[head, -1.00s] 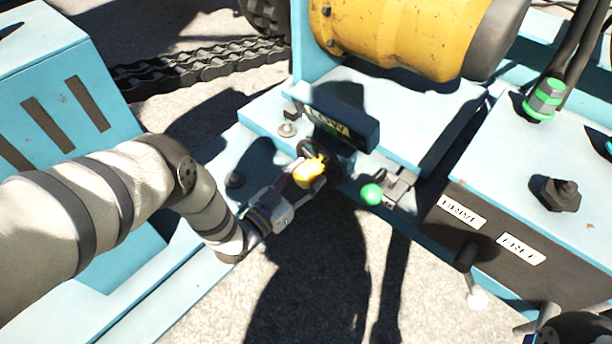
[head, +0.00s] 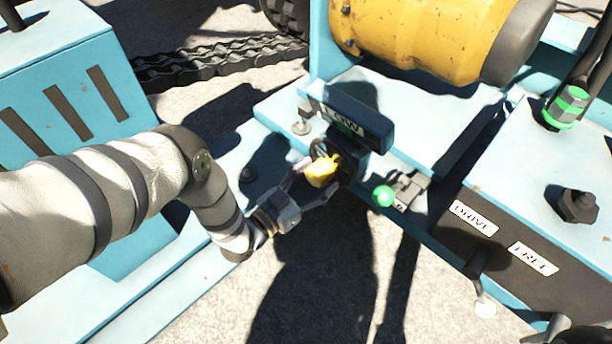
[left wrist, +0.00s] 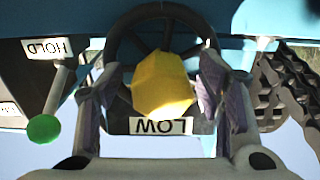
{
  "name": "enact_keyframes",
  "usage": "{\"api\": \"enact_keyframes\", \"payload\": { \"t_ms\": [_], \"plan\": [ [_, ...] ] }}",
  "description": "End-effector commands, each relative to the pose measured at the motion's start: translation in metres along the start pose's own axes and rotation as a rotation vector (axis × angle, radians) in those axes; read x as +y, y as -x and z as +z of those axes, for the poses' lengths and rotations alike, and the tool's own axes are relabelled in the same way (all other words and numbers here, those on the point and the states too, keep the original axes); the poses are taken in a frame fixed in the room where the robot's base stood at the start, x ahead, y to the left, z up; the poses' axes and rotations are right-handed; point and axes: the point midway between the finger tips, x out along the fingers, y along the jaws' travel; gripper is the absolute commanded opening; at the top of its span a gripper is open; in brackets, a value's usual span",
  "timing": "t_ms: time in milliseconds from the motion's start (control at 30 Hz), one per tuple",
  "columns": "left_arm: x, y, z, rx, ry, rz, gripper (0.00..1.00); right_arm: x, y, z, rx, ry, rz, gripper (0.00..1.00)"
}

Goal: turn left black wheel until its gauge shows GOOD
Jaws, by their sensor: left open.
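The black wheel (head: 347,163) sits on the blue machine's side under a dark gauge box. A yellow knob (head: 322,172) sticks out in front of it. The gauge (head: 345,121) reads LOW; in the left wrist view the LOW label (left wrist: 160,126) appears upside down. My left gripper (head: 318,179) is open, its fingers on either side of the yellow knob. In the left wrist view the knob (left wrist: 162,84) lies between the fingers, with gaps beside it, and the wheel's rim (left wrist: 118,45) shows behind. My right gripper is not in view.
A green-knobbed lever (head: 383,196) stands right of the wheel; in the left wrist view it is beside a HOLD label (left wrist: 48,47). DRIVE (head: 473,217) and FREE (head: 533,258) labels are farther right. A heavy chain (head: 215,62) lies behind.

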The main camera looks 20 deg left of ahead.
Motion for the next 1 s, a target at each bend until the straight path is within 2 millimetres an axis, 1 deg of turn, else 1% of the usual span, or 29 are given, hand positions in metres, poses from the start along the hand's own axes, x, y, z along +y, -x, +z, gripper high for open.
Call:
{"api": "enact_keyframes", "payload": {
  "t_ms": [200,300,400,500,567,1000],
  "plan": [
    [0.0,0.059,0.001,-0.007,0.001,-0.002,0.61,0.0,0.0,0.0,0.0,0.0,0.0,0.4],
    [0.0,0.083,0.001,-0.005,0.002,-0.001,0.61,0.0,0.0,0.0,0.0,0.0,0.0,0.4],
    [0.001,0.099,0.001,-0.004,0.001,0.0,0.61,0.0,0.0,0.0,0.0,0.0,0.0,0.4],
    [0.001,0.107,0.0,-0.002,0.001,0.0,0.61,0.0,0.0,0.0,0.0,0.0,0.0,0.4],
    [0.001,0.109,0.0,-0.002,0.001,0.001,0.61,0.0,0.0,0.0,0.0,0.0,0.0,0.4],
    [0.001,0.109,0.0,-0.001,0.0,0.0,0.61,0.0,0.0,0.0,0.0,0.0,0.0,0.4]
  ]
}}
